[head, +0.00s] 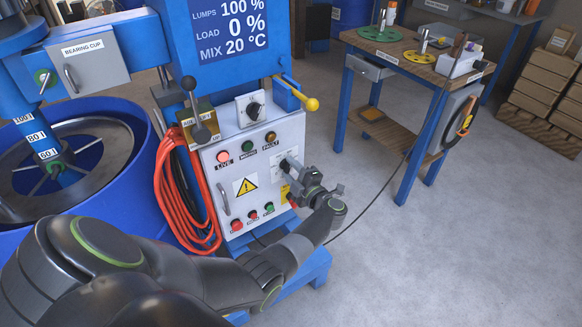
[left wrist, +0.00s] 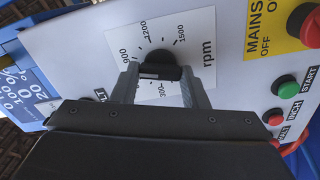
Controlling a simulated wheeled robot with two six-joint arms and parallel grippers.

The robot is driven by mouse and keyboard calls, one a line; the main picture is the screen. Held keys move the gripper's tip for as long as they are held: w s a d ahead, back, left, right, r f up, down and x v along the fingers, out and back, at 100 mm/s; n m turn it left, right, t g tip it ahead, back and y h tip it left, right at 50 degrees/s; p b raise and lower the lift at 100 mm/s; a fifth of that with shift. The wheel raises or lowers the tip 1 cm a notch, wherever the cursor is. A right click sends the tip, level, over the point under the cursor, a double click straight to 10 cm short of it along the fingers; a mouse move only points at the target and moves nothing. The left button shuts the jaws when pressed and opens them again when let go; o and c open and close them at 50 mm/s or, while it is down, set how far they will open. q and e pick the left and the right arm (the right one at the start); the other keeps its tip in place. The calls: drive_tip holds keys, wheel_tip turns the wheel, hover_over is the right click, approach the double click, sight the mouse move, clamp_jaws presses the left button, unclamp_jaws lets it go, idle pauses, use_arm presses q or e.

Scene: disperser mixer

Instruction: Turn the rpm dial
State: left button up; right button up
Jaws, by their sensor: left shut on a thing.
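The rpm dial (left wrist: 160,58) is a black knob on a white scale plate marked 300, 900, 1200 and 1500, seen in the left wrist view. My left gripper (left wrist: 158,73) has one finger on each side of the knob and is shut on it. A pale mark shows on the knob's near edge. In the head view my left gripper (head: 292,174) reaches the right part of the white control panel (head: 213,170), and it mostly hides the dial there. My right gripper is not in view.
Below the dial sit a yellow MAINS plate (left wrist: 262,22), a green START button (left wrist: 288,90) and other buttons. Above the panel are another black knob (head: 254,110) and a yellow-ended lever (head: 310,103). Orange cable (head: 175,195) hangs left.

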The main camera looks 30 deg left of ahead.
use_arm(q)
drive_tip(key=shift+m+p, duration=0.3)
drive_tip(key=shift+m, duration=0.4)
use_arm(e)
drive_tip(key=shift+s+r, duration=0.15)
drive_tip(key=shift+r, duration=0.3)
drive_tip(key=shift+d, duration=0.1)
use_arm(q)
drive_tip(key=o, duration=1)
drive_tip(key=shift+m, duration=0.3)
drive_tip(key=shift+d, duration=0.15)
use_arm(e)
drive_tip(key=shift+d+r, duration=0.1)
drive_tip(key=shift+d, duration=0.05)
